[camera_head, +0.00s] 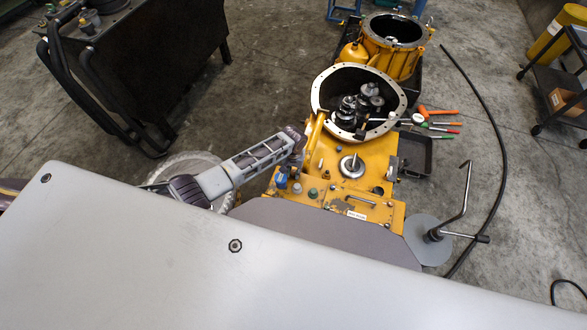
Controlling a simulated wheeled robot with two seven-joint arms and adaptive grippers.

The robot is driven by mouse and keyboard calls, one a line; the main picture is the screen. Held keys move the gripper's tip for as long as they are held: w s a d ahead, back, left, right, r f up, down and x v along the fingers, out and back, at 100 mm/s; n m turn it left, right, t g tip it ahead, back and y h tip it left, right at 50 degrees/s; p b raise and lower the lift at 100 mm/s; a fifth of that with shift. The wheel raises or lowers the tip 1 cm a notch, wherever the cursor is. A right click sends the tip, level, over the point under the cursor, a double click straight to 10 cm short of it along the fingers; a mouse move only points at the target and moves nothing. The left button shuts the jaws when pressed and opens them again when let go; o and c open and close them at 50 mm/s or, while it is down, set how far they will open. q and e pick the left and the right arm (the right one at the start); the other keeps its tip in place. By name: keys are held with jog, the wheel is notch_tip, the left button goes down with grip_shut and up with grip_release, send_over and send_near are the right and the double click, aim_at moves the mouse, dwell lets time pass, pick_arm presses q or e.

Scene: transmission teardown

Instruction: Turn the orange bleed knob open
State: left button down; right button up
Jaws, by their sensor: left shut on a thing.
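The yellow transmission housing (326,206) stands in front of me, with its round bell opening at the far end. My left gripper (299,148) reaches in from the left to the housing's left side, beside an orange-yellow tube (315,131). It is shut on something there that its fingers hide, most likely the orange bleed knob. I cannot make out the knob itself or how far it is turned. My right gripper is not in view.
Dark gears (348,108) fill the bell opening. A second yellow casing (392,40) stands behind. Hand tools (437,113) and a black tray (415,154) lie at the right. A bent metal bar (463,190) rises at the right front. A black hose curves over the floor.

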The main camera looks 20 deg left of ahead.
pick_arm(q)
jog(key=shift+r+n+p, duration=0.15)
jog(key=shift+n+p, duration=0.75)
jog(key=shift+p, duration=0.05)
jog(key=n+p, duration=0.2)
jog(key=n, duration=0.1)
jog(key=shift+p, duration=0.3)
jog(key=n+p, duration=0.1)
jog(key=n, duration=0.1)
jog(key=shift+n, duration=0.3)
jog(key=shift+n+p, duration=0.4)
jog(key=shift+n, duration=0.1)
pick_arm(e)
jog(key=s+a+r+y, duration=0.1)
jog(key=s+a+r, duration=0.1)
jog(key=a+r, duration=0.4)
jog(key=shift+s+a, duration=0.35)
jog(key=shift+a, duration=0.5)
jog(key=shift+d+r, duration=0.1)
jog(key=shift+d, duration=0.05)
pick_arm(q)
jog(key=c, duration=1.5)
grip_release()
jog(key=o, duration=0.3)
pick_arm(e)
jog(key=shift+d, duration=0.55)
